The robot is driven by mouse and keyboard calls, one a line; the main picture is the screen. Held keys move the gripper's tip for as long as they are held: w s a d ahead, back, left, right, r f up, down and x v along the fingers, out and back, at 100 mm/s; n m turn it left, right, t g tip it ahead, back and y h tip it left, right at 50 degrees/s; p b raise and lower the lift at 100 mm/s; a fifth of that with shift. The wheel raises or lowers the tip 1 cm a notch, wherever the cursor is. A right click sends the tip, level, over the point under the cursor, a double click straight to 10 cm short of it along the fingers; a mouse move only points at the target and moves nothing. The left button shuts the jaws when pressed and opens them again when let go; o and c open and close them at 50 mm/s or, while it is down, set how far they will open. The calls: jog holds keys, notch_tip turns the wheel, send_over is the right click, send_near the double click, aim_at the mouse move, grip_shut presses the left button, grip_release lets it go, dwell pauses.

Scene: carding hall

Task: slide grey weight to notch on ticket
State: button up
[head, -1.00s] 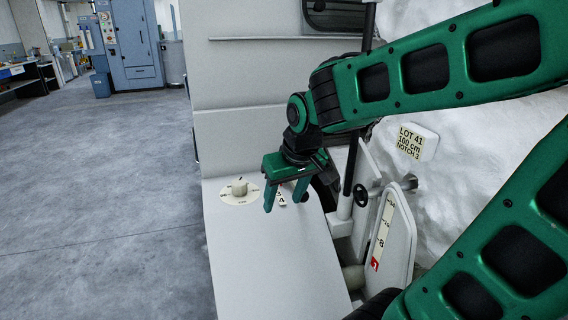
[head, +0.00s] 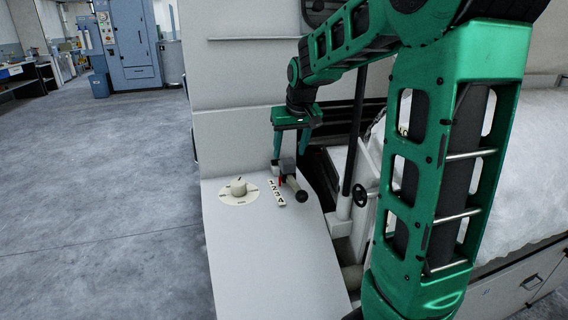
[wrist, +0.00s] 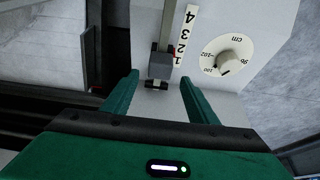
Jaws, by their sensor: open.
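The grey weight (wrist: 163,63) sits on a rod at the low end of a white number strip (wrist: 184,33) marked 1 to 4. A small red mark shows at its side near 1 and 2; I cannot tell exactly which. In the head view the weight (head: 288,167) is partly covered by a finger, and the rod ends in a black knob (head: 301,196). My gripper (wrist: 160,90) is open, its fingers pointing at the weight, which lies between and just beyond the tips. The gripper also shows in the head view (head: 290,155). The ticket is hidden behind my arm.
A round cream dial (head: 238,190) marked in cm stands left of the strip on the white sloped panel (head: 262,265). A black handwheel (head: 360,195) and a dark post are to the right. Open grey floor lies left.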

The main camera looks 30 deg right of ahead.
aim_at(289, 160)
jog(key=shift+x, duration=2.95)
grip_shut()
jog(key=shift+s+d, duration=0.1)
